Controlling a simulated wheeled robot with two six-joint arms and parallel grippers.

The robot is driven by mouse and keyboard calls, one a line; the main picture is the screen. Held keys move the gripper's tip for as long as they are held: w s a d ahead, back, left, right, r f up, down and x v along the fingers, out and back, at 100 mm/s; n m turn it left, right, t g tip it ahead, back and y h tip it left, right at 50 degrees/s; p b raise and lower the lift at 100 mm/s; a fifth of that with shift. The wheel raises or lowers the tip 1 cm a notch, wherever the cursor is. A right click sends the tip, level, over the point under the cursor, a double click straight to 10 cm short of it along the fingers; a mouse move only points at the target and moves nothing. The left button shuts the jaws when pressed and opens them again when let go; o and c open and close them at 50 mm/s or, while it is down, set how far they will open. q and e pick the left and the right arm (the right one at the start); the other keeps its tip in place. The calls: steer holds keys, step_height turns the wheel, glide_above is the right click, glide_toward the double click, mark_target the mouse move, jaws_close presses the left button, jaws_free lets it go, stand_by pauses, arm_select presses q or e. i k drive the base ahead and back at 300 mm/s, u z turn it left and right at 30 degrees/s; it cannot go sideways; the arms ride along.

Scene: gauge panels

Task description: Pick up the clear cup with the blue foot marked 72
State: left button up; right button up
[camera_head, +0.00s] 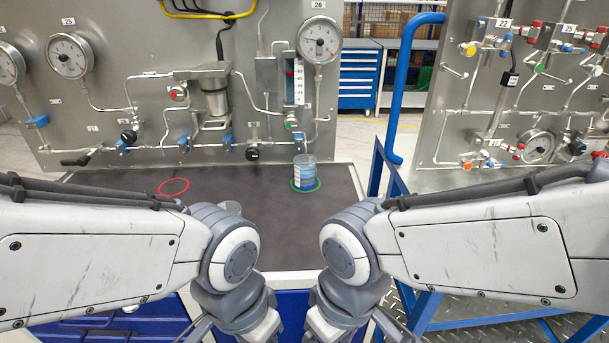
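A clear cup (304,173) with blue in it stands upright inside a green ring (305,185) on the dark bench top. White marks show on its side, but I cannot read a number. The rim of a second cup-like thing (231,207) shows behind my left wrist, which hides most of it. My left gripper (201,331) and my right gripper (388,327) are at the bottom edge, mostly cut off, nearer than the cup and apart from it. I cannot see whether they are open or shut.
An empty red ring (173,186) lies on the bench top (265,176) at the left. A gauge panel (120,95) with pipes and valves rises behind the bench. A blue handrail (398,90) and a second gauge panel (440,130) stand to the right. The bench middle is clear.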

mark_target(305, 171)
steer(key=u, duration=0.55)
steer(key=k, duration=1.3)
steer(key=z, duration=0.3)
steer(key=i, duration=1.8)
steer(key=u, duration=0.6)
